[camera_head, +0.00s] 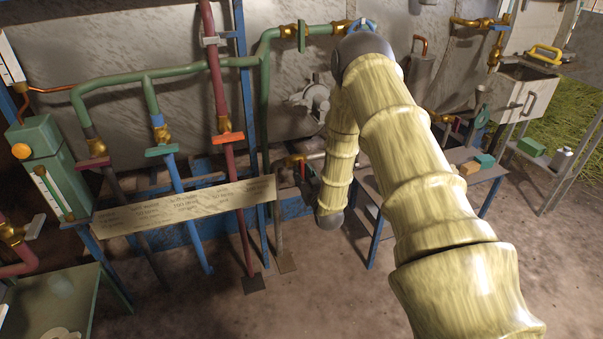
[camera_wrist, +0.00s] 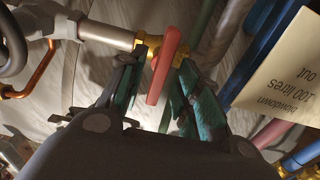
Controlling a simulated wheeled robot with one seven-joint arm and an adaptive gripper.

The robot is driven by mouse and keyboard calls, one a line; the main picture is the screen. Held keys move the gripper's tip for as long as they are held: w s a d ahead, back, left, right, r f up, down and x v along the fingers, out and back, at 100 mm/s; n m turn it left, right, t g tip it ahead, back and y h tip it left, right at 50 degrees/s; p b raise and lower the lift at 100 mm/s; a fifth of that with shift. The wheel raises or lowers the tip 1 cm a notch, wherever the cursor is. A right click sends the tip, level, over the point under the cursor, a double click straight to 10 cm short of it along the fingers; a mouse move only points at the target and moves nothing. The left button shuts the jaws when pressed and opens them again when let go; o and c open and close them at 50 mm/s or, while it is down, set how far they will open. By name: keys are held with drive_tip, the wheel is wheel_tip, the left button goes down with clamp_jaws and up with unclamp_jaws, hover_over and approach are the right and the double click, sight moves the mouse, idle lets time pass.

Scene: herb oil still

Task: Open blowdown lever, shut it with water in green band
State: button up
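The blowdown lever (camera_wrist: 164,65) is a red handle on a brass valve (camera_wrist: 151,43) at the end of a pale pipe in the wrist view. My gripper (camera_wrist: 160,62) has its two dark-and-teal fingers spread, one on each side of the lever, with gaps visible. I cannot tell whether either finger touches it. In the head view the red lever (camera_head: 302,169) shows small beside my yellow-sleeved arm, whose bulk hides the gripper. A gauge strip (camera_head: 50,190) is on the green box at left; its water level and green band are too small to read.
A cream label (camera_wrist: 284,75) reading "blowdown 100 litres out" is right of the lever. A long sign board (camera_head: 185,208) crosses in front of the pipes. A red pipe (camera_head: 222,100) and blue posts stand left of the valve. A low bench (camera_head: 465,181) is at right.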

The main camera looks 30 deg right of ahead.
drive_tip(key=shift+x, duration=0.9)
clamp_jaws()
drive_tip(key=shift+w+n, duration=0.1)
drive_tip(key=shift+n, duration=0.2)
drive_tip(key=n+p, duration=0.1)
drive_tip(key=n, duration=0.2)
drive_tip(key=shift+a+n, duration=0.15)
drive_tip(key=shift+n, duration=0.15)
drive_tip(key=n, duration=0.5)
drive_tip(key=shift+f, duration=0.1)
drive_tip(key=shift+n, duration=0.4)
